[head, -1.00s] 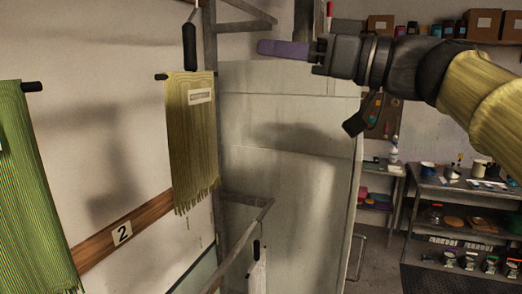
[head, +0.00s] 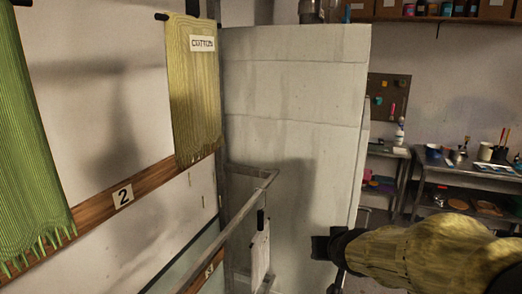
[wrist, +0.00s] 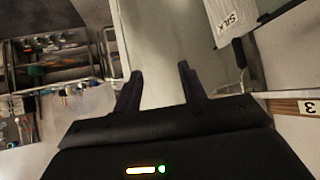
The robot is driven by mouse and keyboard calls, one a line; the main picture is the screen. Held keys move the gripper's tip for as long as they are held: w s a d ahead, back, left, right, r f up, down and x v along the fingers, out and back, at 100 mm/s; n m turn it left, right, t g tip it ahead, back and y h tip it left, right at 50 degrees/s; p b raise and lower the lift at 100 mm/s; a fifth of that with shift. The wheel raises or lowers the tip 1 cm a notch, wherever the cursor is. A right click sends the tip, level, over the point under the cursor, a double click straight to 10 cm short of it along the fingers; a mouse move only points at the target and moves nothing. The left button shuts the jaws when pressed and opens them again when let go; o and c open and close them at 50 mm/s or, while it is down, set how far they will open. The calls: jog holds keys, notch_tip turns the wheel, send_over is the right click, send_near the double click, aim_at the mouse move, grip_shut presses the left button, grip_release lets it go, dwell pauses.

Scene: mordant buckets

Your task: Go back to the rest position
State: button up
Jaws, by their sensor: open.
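My arm comes in from the lower right in the head view. Its wrist end shows near the bottom centre, in front of the pale panel (head: 290,120), and the fingers are not clear there. In the wrist view my gripper (wrist: 159,82) has its two dark fingers spread apart with nothing between them. It touches nothing that I can see.
A green cloth (head: 30,140) and a yellow cloth tagged COTTON (head: 193,110) hang at left. A metal rail (head: 235,225) runs below. A SILK tag (wrist: 230,22) is near the gripper in the wrist view. A workbench (head: 465,175) stands at right.

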jog(key=s+f+g+b, duration=0.1)
jog(key=s+f+g, duration=0.6)
jog(key=s+f, duration=0.8)
jog(key=shift+s+a+f+n+g, duration=0.3)
jog(key=shift+s+a+n, duration=0.1)
jog(key=shift+s+a, duration=0.05)
jog(key=shift+c, duration=0.5)
jog(key=shift+a, duration=0.1)
